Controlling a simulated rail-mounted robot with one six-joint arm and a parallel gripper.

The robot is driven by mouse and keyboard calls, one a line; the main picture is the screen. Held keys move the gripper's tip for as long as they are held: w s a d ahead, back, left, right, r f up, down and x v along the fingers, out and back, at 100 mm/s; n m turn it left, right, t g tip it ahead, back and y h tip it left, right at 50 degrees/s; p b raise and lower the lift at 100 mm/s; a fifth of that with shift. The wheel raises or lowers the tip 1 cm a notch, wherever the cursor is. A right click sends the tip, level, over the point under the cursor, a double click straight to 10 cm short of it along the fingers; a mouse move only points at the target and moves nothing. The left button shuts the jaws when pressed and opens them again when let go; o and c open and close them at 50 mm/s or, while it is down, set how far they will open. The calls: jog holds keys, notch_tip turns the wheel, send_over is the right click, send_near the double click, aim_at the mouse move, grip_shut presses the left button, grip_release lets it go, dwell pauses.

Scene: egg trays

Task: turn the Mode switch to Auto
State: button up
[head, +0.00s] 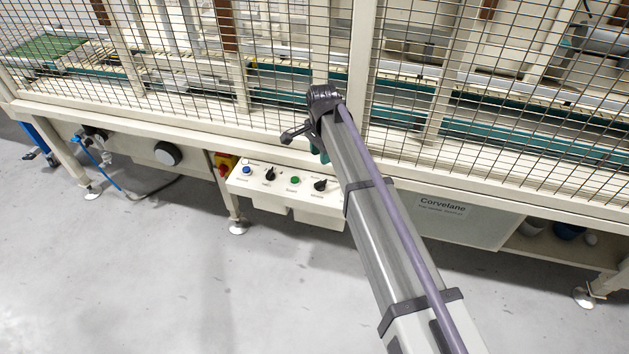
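A cream control panel (283,201) hangs under the machine's front rail. It carries a blue button (247,170), a black rotary knob (269,174), a green button (295,180) and a second black rotary knob (320,185). The labels are too small to read for sure, so I cannot tell which knob is the Mode switch or where it points. My arm reaches up from the lower right, just right of the second knob. The dark end with my gripper (292,133) is above the panel and apart from the knobs. Its fingers are mostly hidden and their opening is unclear.
A red and yellow switch (224,164) sits left of the panel. A wire mesh guard (190,60) covers the machine above. A Corvelane sign plate (440,207) is right of my arm. The grey floor (190,270) in front is clear.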

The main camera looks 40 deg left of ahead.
aim_at(322, 180)
notch_tip(322, 180, down, 11)
jog(key=b, duration=1.1)
jog(key=shift+f, duration=0.1)
grip_shut()
